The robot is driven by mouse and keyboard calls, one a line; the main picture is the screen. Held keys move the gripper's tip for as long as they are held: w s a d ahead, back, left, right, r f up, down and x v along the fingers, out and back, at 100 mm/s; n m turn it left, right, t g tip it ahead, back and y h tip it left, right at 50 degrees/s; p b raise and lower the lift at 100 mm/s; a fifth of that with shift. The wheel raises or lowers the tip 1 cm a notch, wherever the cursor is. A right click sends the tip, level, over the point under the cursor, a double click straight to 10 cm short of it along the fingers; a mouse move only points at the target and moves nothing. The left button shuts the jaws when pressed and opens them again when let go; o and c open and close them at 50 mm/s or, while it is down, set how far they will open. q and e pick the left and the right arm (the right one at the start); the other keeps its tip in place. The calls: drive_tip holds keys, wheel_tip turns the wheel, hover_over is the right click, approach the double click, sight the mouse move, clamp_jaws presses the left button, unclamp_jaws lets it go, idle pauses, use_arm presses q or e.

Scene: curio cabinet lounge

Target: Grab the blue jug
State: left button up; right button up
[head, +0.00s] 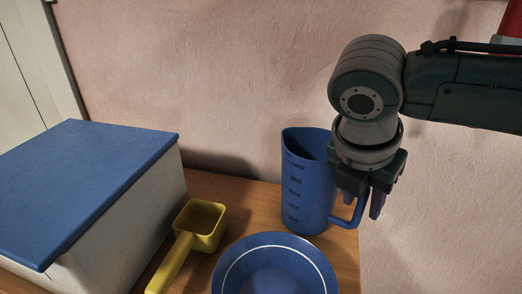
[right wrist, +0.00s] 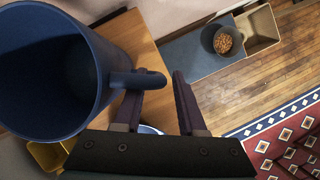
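The blue jug (head: 305,185) with measuring marks stands upright on the wooden table, its handle toward the right. In the right wrist view the jug (right wrist: 88,40) fills the upper left, seen into its open top, and its handle (right wrist: 140,79) reaches toward the fingers. My right gripper (head: 362,206) points down beside the jug at its handle. Its fingers are apart, with the handle's outer end between them in the right wrist view (right wrist: 156,90). I see no grip on the handle; the handle partly hides one finger. My left gripper is not in view.
A blue plate or bowl with a white ring (head: 230,262) lies in front of the jug. A yellow scoop (head: 204,217) is left of it, beside a blue-topped white box (head: 90,180). A bowl of brown pieces (right wrist: 228,41) and a patterned rug (right wrist: 285,140) are beyond the table.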

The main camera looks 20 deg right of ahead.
clamp_jaws()
drive_tip(key=shift+w, duration=0.1)
idle(1.0)
